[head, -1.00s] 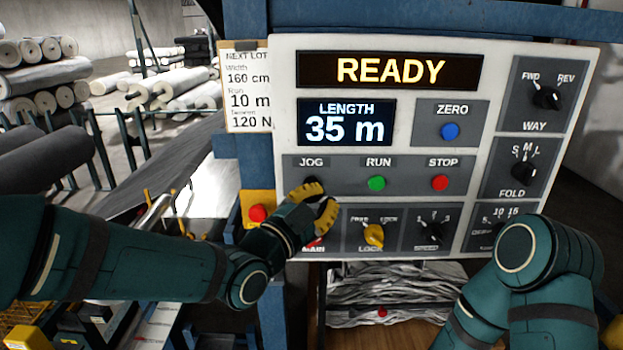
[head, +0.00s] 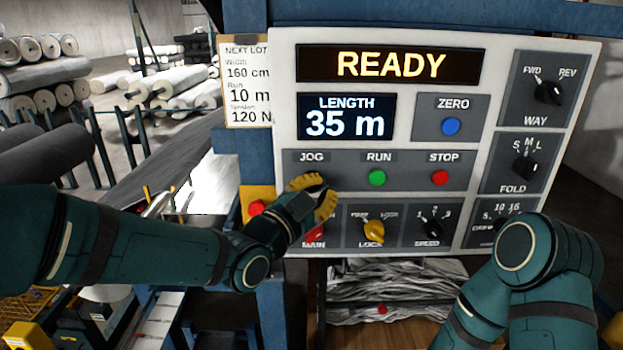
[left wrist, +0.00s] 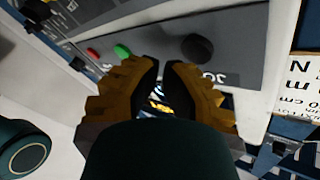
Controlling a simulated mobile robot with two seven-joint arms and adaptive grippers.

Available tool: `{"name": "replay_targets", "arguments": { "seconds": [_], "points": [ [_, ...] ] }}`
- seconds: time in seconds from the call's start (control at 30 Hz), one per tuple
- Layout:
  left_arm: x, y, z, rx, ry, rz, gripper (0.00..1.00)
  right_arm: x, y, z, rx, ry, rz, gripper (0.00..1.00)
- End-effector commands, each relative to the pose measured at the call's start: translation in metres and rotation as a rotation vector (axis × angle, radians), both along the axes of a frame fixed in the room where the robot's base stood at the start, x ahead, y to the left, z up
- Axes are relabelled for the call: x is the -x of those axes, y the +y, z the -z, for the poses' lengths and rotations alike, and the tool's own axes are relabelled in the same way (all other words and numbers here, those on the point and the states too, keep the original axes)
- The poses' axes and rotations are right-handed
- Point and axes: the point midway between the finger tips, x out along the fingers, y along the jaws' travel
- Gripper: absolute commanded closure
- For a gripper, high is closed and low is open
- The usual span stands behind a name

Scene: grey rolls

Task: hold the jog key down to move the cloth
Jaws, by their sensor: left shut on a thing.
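The black jog key (left wrist: 197,48) shows in the left wrist view just beyond my left fingertips, apart from them in the picture. In the head view it is mostly hidden behind my left gripper (head: 318,192), below the JOG label. The yellow fingers of my left gripper (left wrist: 161,68) are drawn close with a narrow gap. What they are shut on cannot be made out. Whether they touch the key cannot be told. The display reads READY, length 35 m. Grey folded cloth (head: 395,283) lies below the panel. My right arm shows, but its gripper does not.
The green RUN button (head: 377,177) and red STOP button (head: 440,178) sit right of the jog key. The yellow lock knob (head: 373,231) and speed knob (head: 432,228) are below. A red button (head: 257,208) on yellow is left. A lot card (head: 247,90) hangs beside the panel.

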Motion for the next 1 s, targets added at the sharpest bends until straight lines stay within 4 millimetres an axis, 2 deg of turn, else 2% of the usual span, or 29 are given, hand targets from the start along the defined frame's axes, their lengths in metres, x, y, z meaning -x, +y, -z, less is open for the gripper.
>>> {"name": "replay_targets", "arguments": {
  "seconds": [0.7,1.0],
  "points": [
    [0.0,0.0,0.0,0.0,0.0,0.0,1.0,0.0,0.0,0.0,0.0,0.0,0.0,1.0],
    [-0.008,0.0,0.001,0.001,0.001,0.0,1.0,0.0,0.0,0.01,0.0,0.0,0.0,1.0]
  ]
}}
